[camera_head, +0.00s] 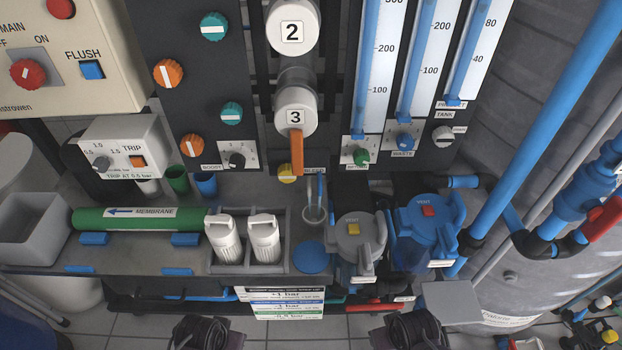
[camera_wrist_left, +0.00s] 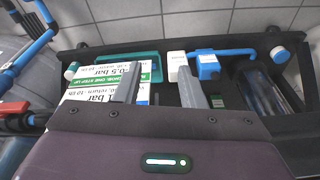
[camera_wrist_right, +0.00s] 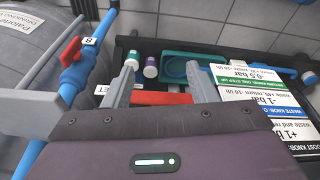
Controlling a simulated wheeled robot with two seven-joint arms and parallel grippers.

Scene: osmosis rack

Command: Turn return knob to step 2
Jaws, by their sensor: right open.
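A small green knob (camera_head: 361,156) sits on a white plate below the leftmost flow gauge in the head view. Its label is too small to read, but it seems to be the return knob. A blue knob (camera_head: 404,141) labelled WASTE is to its right. My left gripper (camera_wrist_left: 158,84) is open and empty, its two fingers apart in front of printed cards. My right gripper (camera_wrist_right: 162,84) is also open and empty, near the rack's lower edge. Both of my wrists show only as dark shapes at the bottom of the head view, well below the knob.
Below the knobs stand a grey filter housing (camera_head: 357,243) and a blue one (camera_head: 432,222). An orange handle (camera_head: 297,152) hangs left of the green knob. A thick blue pipe (camera_head: 548,118) slants at right. Instruction cards (camera_head: 288,302) hang at the rack's front edge.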

